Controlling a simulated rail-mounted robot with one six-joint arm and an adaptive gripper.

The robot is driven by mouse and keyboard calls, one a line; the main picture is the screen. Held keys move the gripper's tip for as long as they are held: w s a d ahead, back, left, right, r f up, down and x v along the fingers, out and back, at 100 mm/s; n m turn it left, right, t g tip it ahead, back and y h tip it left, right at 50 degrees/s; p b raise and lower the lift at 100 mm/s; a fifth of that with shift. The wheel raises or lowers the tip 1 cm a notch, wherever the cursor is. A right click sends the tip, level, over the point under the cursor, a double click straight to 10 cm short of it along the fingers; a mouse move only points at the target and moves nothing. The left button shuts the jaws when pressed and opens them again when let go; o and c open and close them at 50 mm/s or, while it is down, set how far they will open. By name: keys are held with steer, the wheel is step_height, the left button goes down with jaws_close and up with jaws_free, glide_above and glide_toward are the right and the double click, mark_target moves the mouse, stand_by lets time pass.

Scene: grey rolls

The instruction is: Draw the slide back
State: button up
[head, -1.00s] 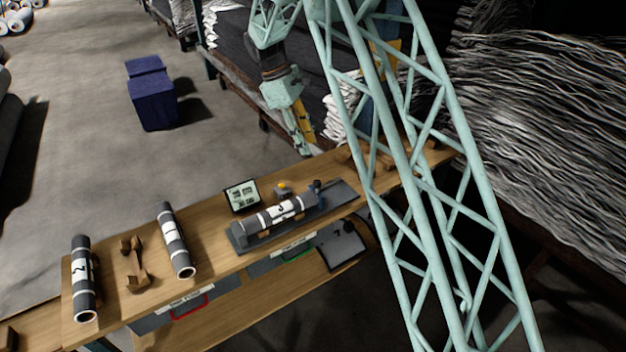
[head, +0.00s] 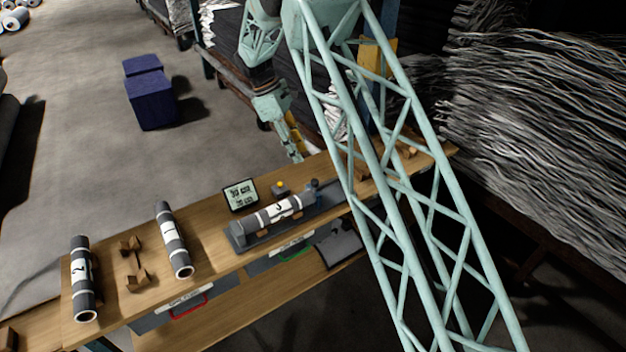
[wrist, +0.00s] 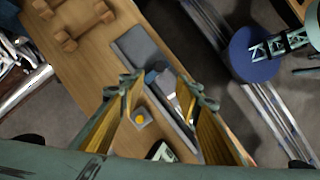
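The slide is a small dark blue block (head: 314,187) at the right end of a roll marked 3 (head: 277,212) on a grey bench fixture (head: 238,240). In the wrist view the blue block (wrist: 153,76) shows between the fingers, beside the bare grey rail (wrist: 138,44). In the wrist view my gripper (wrist: 162,82) is open, with yellow inner faces and nothing held. I cannot tell its height above the block.
A yellow button (head: 281,185) and a display (head: 240,195) stand behind the fixture. A roll marked 1 (head: 174,240), a roll marked 2 (head: 82,280) and wooden cradles (head: 132,265) lie on the bench's left part. Wooden blocks (wrist: 82,25) lie beyond the rail.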

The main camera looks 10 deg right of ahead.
mark_target(314, 180)
steer(key=shift+x, duration=6.8)
steer(key=shift+a, duration=0.1)
jaws_close()
